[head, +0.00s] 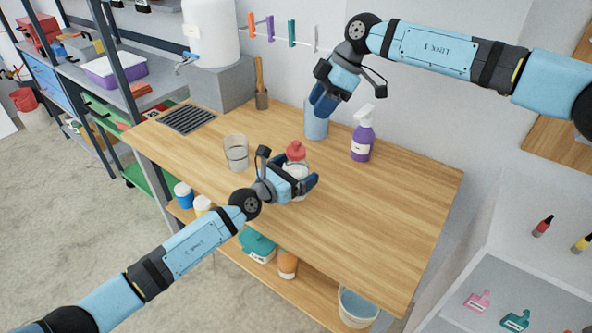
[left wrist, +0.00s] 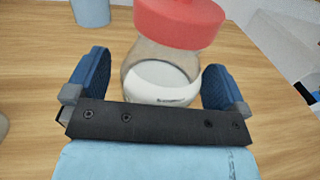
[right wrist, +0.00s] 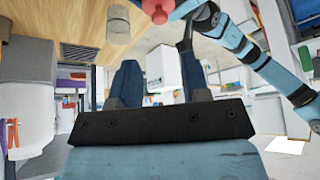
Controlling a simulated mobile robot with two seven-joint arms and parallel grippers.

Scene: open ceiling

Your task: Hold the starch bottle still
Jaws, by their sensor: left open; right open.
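The starch bottle (head: 296,151), clear with a red cap and white contents, stands upright on the wooden table. My left gripper (head: 297,177) is open around its lower body. In the left wrist view the bottle (left wrist: 162,80) is between the two blue fingers, with a visible gap beside the right one. My right gripper (head: 322,101) is open and empty, raised near the blue cup at the back. The red cap (right wrist: 156,9) also shows at the top of the right wrist view.
A blue cup (head: 316,128) and a purple spray bottle (head: 363,138) stand behind the starch bottle. A clear glass jar (head: 236,153) stands to its left, near a dark grate (head: 187,119). The table's right half (head: 390,210) is clear.

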